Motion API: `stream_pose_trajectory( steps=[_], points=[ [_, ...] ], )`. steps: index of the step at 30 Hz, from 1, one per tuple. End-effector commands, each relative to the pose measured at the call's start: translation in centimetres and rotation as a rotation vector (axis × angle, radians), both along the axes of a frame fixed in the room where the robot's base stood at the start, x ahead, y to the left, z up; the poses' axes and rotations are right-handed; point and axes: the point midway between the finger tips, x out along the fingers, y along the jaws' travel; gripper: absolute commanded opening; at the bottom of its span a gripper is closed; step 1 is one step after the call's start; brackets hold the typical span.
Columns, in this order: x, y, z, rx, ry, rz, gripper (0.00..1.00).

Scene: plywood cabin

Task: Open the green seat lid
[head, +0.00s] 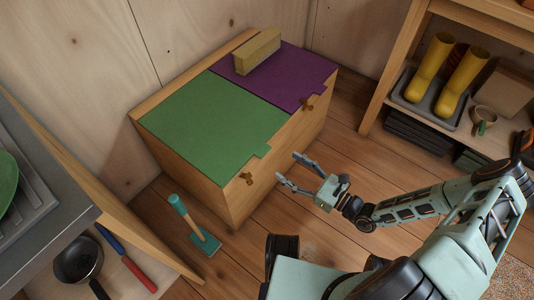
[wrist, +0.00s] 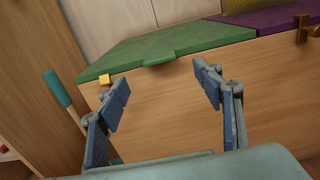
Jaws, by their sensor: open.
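The green seat lid (head: 210,122) lies flat and shut on the left part of a wooden bench box (head: 203,183). A small green tab juts from its front edge, and it shows in the wrist view (wrist: 158,60). A brass latch (head: 247,178) sits at the lid's front edge, left of the tab, and shows as a yellow block in the wrist view (wrist: 105,79). I cannot tell whether it overlaps the lid. My gripper (head: 291,170) is open and empty in front of the box, apart from it. In the wrist view its fingers (wrist: 160,78) spread below the tab.
A purple lid (head: 296,80) beside the green one bears a tan block (head: 257,52) and has its own brass latch (head: 307,103). A shelf with yellow boots (head: 430,68) stands right. Floor in front is clear.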

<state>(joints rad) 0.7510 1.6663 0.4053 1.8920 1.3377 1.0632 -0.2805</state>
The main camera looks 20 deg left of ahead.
Motion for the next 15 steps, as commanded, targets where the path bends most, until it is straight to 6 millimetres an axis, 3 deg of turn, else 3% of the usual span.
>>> stream_pose_trajectory(
  steps=[9,15],
  points=[
    [2.1,5.5,-0.2,-0.001,-0.002,0.007,0.61],
    [3.2,8.1,-0.2,-0.002,-0.001,0.006,0.61]
  ],
)
